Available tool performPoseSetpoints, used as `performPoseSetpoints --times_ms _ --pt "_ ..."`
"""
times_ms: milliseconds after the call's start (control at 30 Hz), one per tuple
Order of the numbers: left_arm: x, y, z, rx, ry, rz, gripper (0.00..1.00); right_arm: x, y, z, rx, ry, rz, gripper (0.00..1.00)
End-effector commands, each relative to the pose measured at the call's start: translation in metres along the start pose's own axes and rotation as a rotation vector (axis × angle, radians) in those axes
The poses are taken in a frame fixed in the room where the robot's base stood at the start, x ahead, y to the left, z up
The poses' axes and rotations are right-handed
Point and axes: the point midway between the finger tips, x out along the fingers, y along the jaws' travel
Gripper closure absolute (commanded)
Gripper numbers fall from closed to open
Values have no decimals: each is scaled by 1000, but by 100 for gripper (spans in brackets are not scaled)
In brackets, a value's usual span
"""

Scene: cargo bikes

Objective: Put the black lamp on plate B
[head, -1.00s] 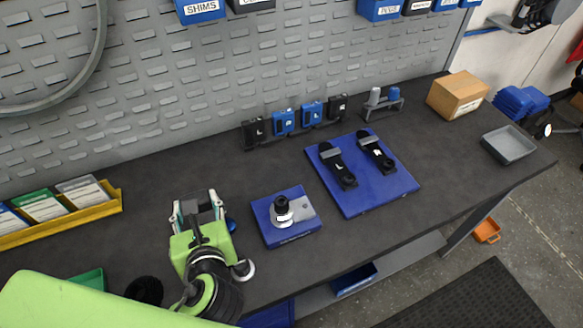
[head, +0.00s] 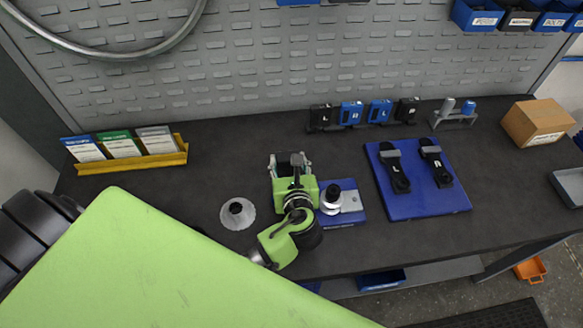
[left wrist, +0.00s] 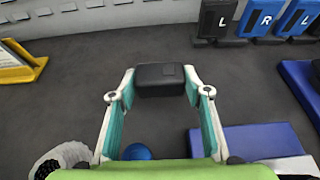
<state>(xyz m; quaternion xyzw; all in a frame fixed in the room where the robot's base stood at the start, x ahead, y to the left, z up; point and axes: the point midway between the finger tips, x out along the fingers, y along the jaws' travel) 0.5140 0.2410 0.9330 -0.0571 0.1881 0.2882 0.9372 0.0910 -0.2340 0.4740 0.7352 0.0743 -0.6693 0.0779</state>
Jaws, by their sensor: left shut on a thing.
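My left gripper (head: 291,160) is above the bench, left of and slightly behind the small blue plate (head: 349,216). It is shut on a small black block, which I take for the black lamp (left wrist: 160,79); it also shows in the head view (head: 297,158). In the left wrist view the block sits between both fingertips, with dark bench behind it. The small blue plate bears a metal fitting with a black knob; my arm partly covers it. I cannot read a B on either. My right gripper is not in view.
Several black and blue lettered blocks (head: 350,114) stand at the back. A grey bracket (head: 455,118), a cardboard box (head: 538,124) and a yellow card rack (head: 130,165) are farther off. A grey disc (head: 237,214) lies left. A blue ball (left wrist: 138,151) shows below my gripper.

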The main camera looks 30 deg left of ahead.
Motion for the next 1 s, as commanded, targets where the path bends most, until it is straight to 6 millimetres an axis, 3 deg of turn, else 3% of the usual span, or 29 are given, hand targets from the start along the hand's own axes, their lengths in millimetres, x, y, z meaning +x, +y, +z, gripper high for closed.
performPoseSetpoints --times_ms 233,400,800,833,867,1000 --pt "12 -10 -10 1 -1 0 78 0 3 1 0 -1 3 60" --pt "21 -8 -33 2 0 0 78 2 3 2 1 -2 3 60" --pt "23 -8 -39 0 -1 0 78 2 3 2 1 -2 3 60" --pt "23 -8 -40 0 0 0 53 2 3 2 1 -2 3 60" --pt "23 -8 -39 -1 0 0 48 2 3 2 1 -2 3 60" --pt "23 -8 -39 -1 0 0 48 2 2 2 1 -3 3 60"
